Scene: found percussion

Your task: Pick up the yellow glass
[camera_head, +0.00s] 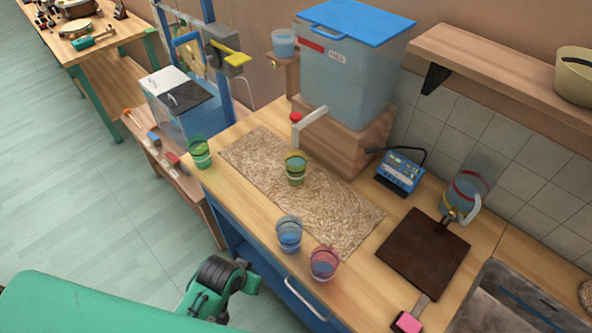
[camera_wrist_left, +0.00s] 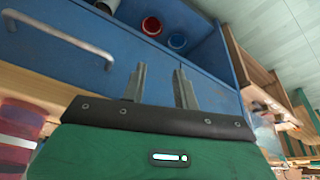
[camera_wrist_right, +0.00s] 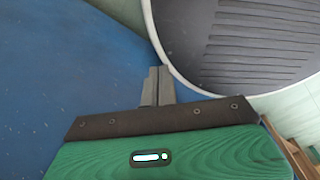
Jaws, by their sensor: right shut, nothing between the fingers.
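The yellow glass (camera_head: 296,160) stands upright on the beige mat (camera_head: 262,150) on the wooden counter, near the tap of the water tank. Its lower part looks greenish. In the head view, a dark joint and green link of my arm show low in front of the counter; no fingertips can be made out there. My left gripper (camera_wrist_left: 160,84) is open and empty, facing a blue cabinet front below the counter, apart from the glass. My right gripper (camera_wrist_right: 157,86) is shut and empty, near a blue surface and a round grey, ribbed object. The glass shows in neither wrist view.
A green glass (camera_head: 200,153) stands at the counter's left end. A blue glass (camera_head: 289,236) and a red glass (camera_head: 324,263) stand near the front edge. The tank (camera_head: 348,70) on its wooden block rises behind the mat. A brown board (camera_head: 423,254) lies right.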

